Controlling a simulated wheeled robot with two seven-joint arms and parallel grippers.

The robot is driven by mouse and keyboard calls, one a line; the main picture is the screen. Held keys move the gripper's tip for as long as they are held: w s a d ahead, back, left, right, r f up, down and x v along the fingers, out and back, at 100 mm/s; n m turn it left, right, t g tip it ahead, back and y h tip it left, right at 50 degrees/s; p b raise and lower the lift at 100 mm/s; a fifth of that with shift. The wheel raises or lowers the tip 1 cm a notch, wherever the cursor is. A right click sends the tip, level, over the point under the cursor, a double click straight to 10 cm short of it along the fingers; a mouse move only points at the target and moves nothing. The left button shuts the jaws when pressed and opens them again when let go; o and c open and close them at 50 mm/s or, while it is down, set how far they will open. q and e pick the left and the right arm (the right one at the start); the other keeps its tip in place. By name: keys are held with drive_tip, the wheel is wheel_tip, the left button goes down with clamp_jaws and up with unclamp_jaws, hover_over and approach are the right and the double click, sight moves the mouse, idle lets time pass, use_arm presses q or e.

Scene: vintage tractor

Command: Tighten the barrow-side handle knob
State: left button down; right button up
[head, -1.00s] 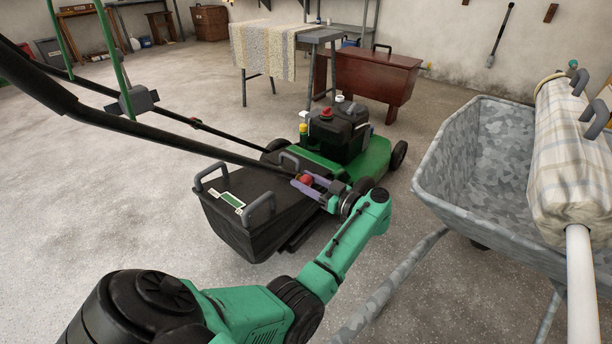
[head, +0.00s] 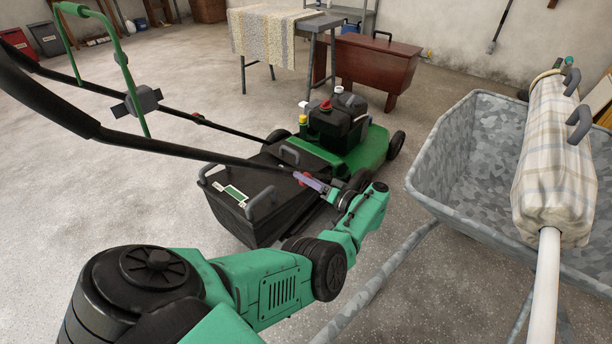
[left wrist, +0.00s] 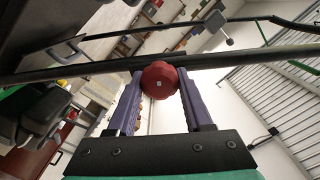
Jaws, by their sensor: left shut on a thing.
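The lawn mower (head: 345,145) is green with a black engine. Its black handle bars slope up to the left. The red barrow-side handle knob (left wrist: 159,80) sits on the near bar (left wrist: 240,57), between the purple fingers of my left gripper (left wrist: 158,85), which is shut on it. In the head view the left gripper (head: 306,180) reaches the bar from the right and mostly hides the knob. A second red knob (head: 196,115) is on the far bar. My right gripper is in neither view.
A grey wheelbarrow (head: 450,150) stands at the right, holding a plaid roll (head: 550,165) with grey handles. The black grass bag (head: 235,215) lies under the bar, beside the gripper. A table (head: 320,25) and a brown chest (head: 375,65) stand behind. Floor at left is clear.

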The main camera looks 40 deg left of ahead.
use_arm(q)
drive_tip(key=shift+m, duration=1)
drive_tip(key=m, duration=0.2)
drive_tip(key=shift+f+m, duration=0.1)
drive_tip(key=shift+m, duration=0.2)
drive_tip(key=shift+w+f+m, duration=0.1)
drive_tip(key=shift+m, duration=2.2)
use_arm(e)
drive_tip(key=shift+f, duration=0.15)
use_arm(q)
drive_tip(key=shift+d, duration=0.1)
drive_tip(key=shift+c, duration=1.5)
unclamp_jaws()
